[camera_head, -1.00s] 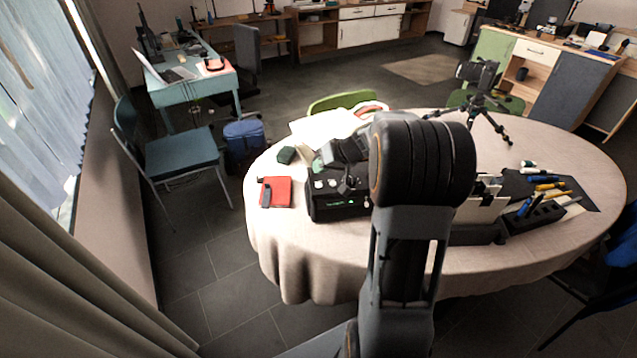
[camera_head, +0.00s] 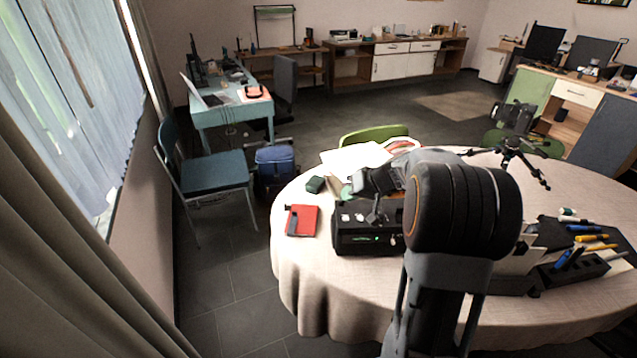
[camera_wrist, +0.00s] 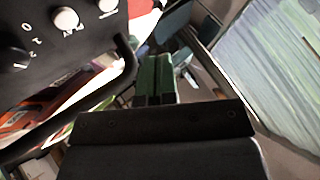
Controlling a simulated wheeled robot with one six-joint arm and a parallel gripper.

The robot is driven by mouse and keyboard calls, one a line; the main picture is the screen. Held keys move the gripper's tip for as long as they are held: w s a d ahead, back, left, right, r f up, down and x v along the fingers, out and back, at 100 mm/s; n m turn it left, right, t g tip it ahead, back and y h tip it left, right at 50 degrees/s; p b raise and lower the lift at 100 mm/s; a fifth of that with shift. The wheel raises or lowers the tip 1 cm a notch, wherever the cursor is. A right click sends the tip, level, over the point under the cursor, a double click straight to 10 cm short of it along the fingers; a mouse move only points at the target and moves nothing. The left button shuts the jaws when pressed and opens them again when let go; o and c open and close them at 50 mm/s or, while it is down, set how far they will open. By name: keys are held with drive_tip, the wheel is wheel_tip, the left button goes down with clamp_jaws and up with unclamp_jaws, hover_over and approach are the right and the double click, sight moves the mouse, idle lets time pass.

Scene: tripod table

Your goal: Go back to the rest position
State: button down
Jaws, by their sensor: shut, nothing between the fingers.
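My gripper (camera_head: 347,192) has green fingertips and is in the left-middle of the table in the head view, over the back of a black box with knobs (camera_head: 368,243). In the wrist view its two green fingers (camera_wrist: 156,62) lie side by side, shut with nothing between them. The box's knobbed face (camera_wrist: 60,50) fills the upper left of that view, close beside the fingers. I cannot tell whether they touch. My arm's thick dark joint hides part of the table behind it.
The round clothed table (camera_head: 300,270) also holds a red notebook (camera_head: 302,221), a small dark green item (camera_head: 315,184), a tripod (camera_head: 512,145) and a pen holder (camera_head: 575,270). A blue chair (camera_head: 213,172) stands left. Dark floor is open left of the table.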

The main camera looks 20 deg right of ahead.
drive_tip(key=shift+m, duration=0.4)
drive_tip(key=s+f+m+g, duration=0.1)
drive_tip(key=s+f+m, duration=0.1)
drive_tip(key=s+f, duration=0.1)
drive_tip(key=shift+s+a+f+g+h, duration=0.1)
drive_tip(key=shift+s+g+h, duration=0.2)
drive_tip(key=shift+g+h, duration=0.1)
drive_tip(key=s+a+r+n+h+p, duration=0.1)
drive_tip(key=s+a+r+h, duration=0.1)
drive_tip(key=s+a, duration=0.3)
drive_tip(key=s+a+r+n+g+h+p, duration=0.1)
drive_tip(key=s+a+r, duration=0.4)
drive_tip(key=s, duration=0.8)
drive_tip(key=shift+s+a+r+n+h, duration=0.15)
drive_tip(key=shift+s+a+n+h, duration=0.2)
drive_tip(key=shift+a+n+h, duration=0.65)
drive_tip(key=shift+d, duration=0.3)
drive_tip(key=shift+d+m, duration=0.15)
drive_tip(key=shift+m, duration=0.15)
